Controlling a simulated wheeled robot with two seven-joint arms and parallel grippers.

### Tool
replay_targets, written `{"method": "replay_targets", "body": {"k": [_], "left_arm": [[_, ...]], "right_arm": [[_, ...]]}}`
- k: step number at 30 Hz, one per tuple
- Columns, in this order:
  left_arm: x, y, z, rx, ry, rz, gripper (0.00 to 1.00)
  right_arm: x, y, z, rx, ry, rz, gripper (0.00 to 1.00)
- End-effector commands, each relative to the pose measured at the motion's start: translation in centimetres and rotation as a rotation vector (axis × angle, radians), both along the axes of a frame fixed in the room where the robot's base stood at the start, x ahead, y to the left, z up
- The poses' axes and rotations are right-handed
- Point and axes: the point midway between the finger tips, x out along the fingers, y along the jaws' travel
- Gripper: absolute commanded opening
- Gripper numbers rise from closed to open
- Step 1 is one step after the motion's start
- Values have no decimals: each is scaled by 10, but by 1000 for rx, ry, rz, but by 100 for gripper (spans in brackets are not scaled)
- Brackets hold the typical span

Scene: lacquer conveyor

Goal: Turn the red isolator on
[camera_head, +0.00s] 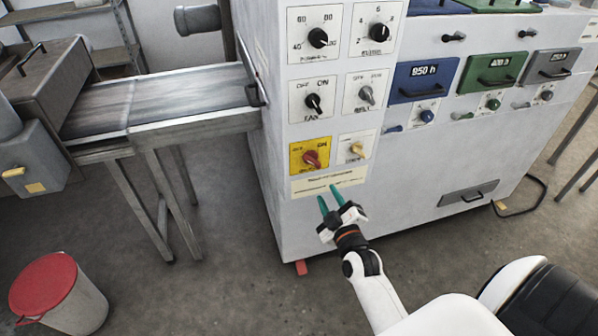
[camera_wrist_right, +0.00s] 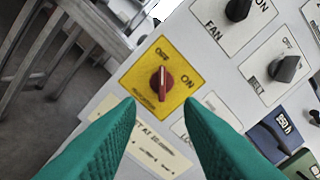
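The red isolator (camera_head: 312,159) is a red rotary knob on a yellow plate, low on the left of the white cabinet's front panel. It also shows in the right wrist view (camera_wrist_right: 162,84), where its white-marked handle lines up with the OFF label; ON is to its right. My right gripper (camera_head: 329,195) has green fingers, spread apart and empty. In the head view it is just below the isolator, short of the panel. In the wrist view the knob shows beyond the gap between the fingertips (camera_wrist_right: 160,106), not touched. My left gripper is not in view.
Black FAN (camera_head: 313,102) and grey BELT (camera_head: 366,95) knobs sit above the isolator, with a cream-coloured knob (camera_head: 356,149) to its right. A label strip (camera_head: 328,181) lies below. A conveyor (camera_head: 180,95) joins the cabinet's left side. A red-lidded bin (camera_head: 75,305) stands front left.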

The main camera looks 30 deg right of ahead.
Motion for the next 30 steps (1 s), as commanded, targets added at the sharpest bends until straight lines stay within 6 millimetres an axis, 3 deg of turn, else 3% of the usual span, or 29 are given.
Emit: {"method": "replay_targets", "body": {"k": [5,18,24,30], "left_arm": [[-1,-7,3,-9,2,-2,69],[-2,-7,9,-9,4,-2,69],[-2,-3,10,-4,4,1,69],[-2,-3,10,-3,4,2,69]], "right_arm": [[16,-5,4,-4,-6,-1,34],[96,-24,3,-2,-5,-1,34],[114,-28,2,-3,-3,-1,34],[117,-28,1,-2,-3,0,34]]}}
